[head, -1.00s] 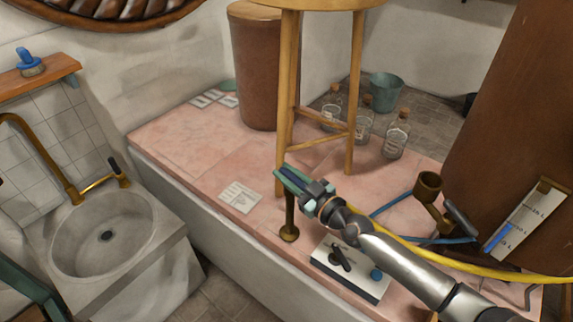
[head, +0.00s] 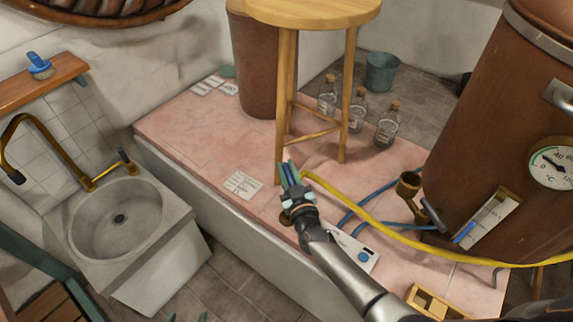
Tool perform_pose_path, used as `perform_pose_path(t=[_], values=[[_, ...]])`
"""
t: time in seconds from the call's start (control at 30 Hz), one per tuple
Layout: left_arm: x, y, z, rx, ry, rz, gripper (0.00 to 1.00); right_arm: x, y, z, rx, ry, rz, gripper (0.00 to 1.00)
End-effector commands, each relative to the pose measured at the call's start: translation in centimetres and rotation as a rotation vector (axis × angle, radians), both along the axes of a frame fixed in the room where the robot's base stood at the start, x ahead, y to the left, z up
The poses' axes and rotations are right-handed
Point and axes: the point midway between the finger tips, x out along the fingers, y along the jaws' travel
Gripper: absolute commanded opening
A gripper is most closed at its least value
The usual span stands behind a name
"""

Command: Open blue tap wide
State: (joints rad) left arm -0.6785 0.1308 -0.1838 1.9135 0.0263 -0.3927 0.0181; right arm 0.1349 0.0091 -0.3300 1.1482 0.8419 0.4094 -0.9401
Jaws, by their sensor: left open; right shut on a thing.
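The blue tap's handle (head: 293,175) shows as a narrow blue strip between the teal fingers of my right gripper (head: 289,173). My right gripper is shut on it, and the fingers point up and away in the head view. The tap's brass foot (head: 286,218) shows just left of my wrist, on the edge of the pink tiled platform. The fingers and wrist hide most of the tap's body.
A wooden stool (head: 285,100) stands close behind my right gripper. A yellow hose (head: 375,222) and a blue hose (head: 345,218) run right towards the copper boiler (head: 470,120). A white box (head: 366,258) is partly behind my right arm. A stone sink (head: 165,235) stands left.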

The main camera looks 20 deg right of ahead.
Motion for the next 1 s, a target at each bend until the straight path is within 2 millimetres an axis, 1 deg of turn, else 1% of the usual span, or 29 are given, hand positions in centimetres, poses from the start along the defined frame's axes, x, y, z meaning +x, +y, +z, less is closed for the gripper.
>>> perform_pose_path(t=[0.1,0.5,0.53,0.7,0.77,0.8,1.0], values=[[0.01,0.00,0.26,0.000,0.000,0.000,0.80,-0.04,0.01,-0.06,-0.001,0.002,-0.015,0.00],[0.01,0.00,0.25,0.001,0.000,-0.001,0.80,-0.03,0.01,-0.11,-0.002,0.002,-0.018,0.00],[0.01,0.00,0.25,0.001,0.000,-0.001,0.80,-0.03,0.01,-0.11,-0.002,0.002,-0.018,0.26],[0.00,0.00,0.26,0.001,0.000,-0.001,0.80,-0.01,-0.02,-0.08,-0.002,0.002,-0.018,0.45],[0.00,0.00,0.26,0.001,0.001,-0.001,0.80,-0.01,-0.02,-0.07,-0.002,0.000,-0.018,0.52],[0.00,0.00,0.26,0.001,0.001,-0.001,0.80,0.00,-0.02,-0.07,-0.001,0.000,-0.018,0.53],[0.00,0.01,0.28,0.001,0.001,-0.001,0.80,-0.01,-0.04,-0.02,-0.001,0.000,-0.018,0.53]])
